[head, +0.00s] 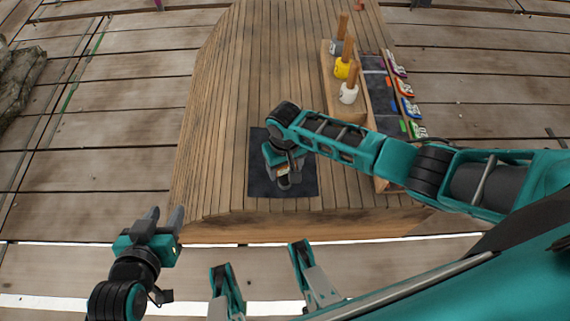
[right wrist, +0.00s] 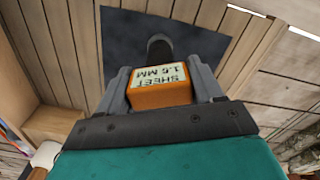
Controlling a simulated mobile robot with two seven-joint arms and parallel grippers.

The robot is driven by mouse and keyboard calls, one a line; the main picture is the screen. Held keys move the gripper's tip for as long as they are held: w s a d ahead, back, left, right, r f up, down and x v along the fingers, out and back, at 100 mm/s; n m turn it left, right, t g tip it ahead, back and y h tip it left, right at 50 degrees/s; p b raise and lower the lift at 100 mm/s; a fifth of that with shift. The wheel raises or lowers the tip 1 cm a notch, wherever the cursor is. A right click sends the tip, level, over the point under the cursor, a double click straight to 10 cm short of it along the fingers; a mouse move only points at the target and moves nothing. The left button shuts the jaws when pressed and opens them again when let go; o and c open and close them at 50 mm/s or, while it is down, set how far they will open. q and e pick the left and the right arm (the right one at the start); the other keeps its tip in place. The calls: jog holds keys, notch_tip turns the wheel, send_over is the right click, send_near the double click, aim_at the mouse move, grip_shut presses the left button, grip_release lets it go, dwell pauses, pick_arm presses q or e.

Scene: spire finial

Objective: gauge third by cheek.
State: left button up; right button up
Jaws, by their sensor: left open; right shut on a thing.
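My right gripper (head: 286,172) is over the dark mat (head: 302,187) near the front of the wooden table. The gripper hides much of the block in the head view. My left gripper (head: 165,216) is open and empty, off the table's front left edge.
A wooden rack (head: 343,104) at the back right holds wooden-handled pieces with grey, yellow (head: 342,68) and white (head: 348,93) bodies. Beside it is a dark-lined tray (head: 376,82) with several coloured labelled tags (head: 404,87) along its right. The table's left half is clear.

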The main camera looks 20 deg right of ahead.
jog(key=o, duration=1.2)
jog(key=shift+o, duration=0.2)
jog(key=shift+r, duration=0.3)
notch_tip(320, 180, up, 11)
jog(key=p, duration=0.5)
jog(key=shift+r+p, duration=0.35)
jog(key=shift+r, duration=0.3)
